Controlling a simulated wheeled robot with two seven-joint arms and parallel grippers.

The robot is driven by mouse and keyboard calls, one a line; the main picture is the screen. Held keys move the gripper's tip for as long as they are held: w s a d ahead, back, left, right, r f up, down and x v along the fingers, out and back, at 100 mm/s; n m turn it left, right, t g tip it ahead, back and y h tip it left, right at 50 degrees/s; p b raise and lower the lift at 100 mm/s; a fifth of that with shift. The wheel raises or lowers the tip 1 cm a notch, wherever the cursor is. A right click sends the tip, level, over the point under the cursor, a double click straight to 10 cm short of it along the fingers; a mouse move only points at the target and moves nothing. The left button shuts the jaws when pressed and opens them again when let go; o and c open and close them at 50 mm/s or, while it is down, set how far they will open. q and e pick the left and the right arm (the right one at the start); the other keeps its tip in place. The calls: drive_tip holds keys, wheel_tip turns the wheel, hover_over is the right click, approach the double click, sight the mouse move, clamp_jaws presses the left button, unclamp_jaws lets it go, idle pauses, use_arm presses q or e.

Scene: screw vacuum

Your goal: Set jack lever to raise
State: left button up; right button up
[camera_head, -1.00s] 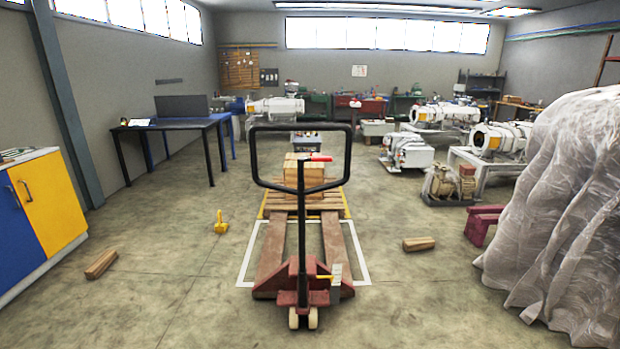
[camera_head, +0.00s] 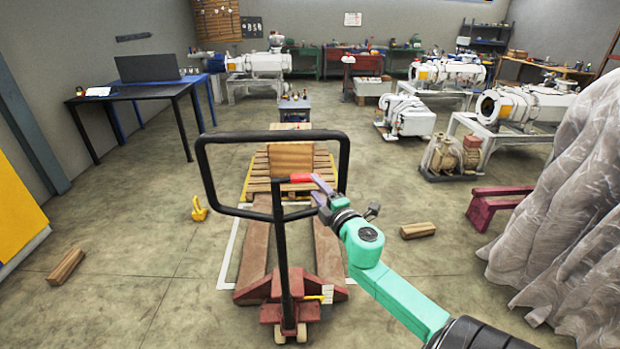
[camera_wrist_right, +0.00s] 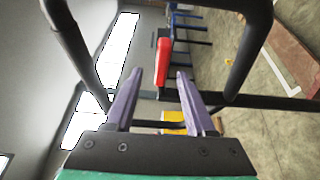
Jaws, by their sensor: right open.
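The red pallet jack (camera_head: 258,290) stands in the middle of the floor. Its black loop handle (camera_head: 203,172) rises toward me. The red jack lever (camera_head: 301,178) sits at the top of the handle post, inside the loop. My right gripper (camera_head: 318,189) is open, close to the right end of the lever. In the right wrist view, the purple fingers (camera_wrist_right: 158,76) stand apart, and the red lever (camera_wrist_right: 164,62) shows in the gap at and beyond their tips. I cannot tell whether they touch it. My left gripper is not in view.
A wooden pallet (camera_head: 258,184) with a wooden block (camera_head: 290,155) lies behind the handle. Loose wood pieces (camera_head: 417,230) and a yellow object (camera_head: 199,209) lie on the floor. A plastic-wrapped bulk (camera_head: 570,200) stands at the right. Floor around the jack is mostly clear.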

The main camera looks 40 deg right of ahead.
sight(310, 180)
drive_tip(key=x, duration=0.5)
drive_tip(key=shift+w+d+f, duration=0.15)
drive_tip(key=shift+w+f, duration=0.05)
drive_tip(key=shift+f, duration=0.05)
drive_tip(key=shift+s, duration=0.15)
drive_tip(key=shift+r, duration=0.15)
drive_tip(key=shift+c, duration=0.9)
clamp_jaws()
